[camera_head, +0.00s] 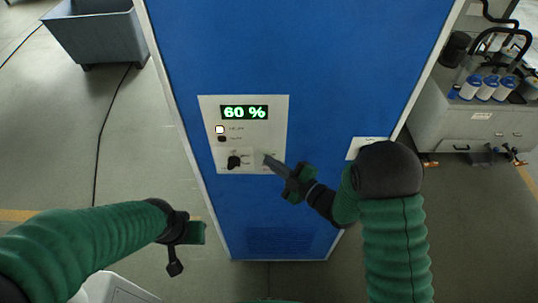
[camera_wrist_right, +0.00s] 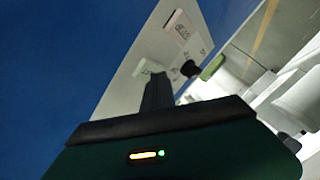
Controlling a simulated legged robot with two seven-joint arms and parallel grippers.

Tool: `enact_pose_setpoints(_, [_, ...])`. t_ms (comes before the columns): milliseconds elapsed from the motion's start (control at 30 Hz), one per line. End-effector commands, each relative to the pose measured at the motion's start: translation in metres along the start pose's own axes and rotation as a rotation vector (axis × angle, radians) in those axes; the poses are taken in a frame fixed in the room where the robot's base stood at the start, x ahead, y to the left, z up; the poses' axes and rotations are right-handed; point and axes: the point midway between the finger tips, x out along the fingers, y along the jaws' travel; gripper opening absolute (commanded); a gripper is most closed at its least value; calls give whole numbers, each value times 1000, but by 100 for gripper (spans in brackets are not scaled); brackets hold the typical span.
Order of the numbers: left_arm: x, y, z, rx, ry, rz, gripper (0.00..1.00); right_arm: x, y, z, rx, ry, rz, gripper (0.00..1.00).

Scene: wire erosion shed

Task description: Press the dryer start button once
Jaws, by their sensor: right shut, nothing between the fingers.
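The dryer's pale control panel (camera_head: 272,142) is on the front of the blue cabinet. It has a green display reading 60 %, a lit lamp (camera_head: 220,129), a dark lamp below it (camera_head: 222,139) and a black knob (camera_head: 234,162). My right gripper (camera_head: 268,160) is shut and empty, its tip at the panel's lower right, right of the knob. It covers that spot, so I cannot make out the start button or tell whether the tip touches. In the right wrist view the shut fingers (camera_wrist_right: 156,92) point at the panel. My left gripper (camera_head: 188,235) hangs low, away from the cabinet.
The blue cabinet (camera_head: 290,50) fills the middle. A pale label (camera_head: 362,146) is right of the panel, near my right arm. A grey bin (camera_head: 100,38) stands at the back left, and a grey machine with white-and-blue canisters (camera_head: 487,87) stands at the right. A dark cable crosses the left floor.

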Motion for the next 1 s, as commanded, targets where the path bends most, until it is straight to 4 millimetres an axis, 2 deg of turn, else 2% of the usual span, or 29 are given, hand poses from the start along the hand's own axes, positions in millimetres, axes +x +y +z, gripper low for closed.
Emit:
enact_pose_setpoints(300, [4,0,1,0,0,0,36,-11,-8,-7,0,-1,0,0])
enact_pose_setpoints(633, [4,0,1,0,0,0,36,-13,-10,-9,1,0,0,0])
enact_pose_setpoints(1000, [11,0,3,0,0,0,36,-38,-29,-27,1,0,-1,0])
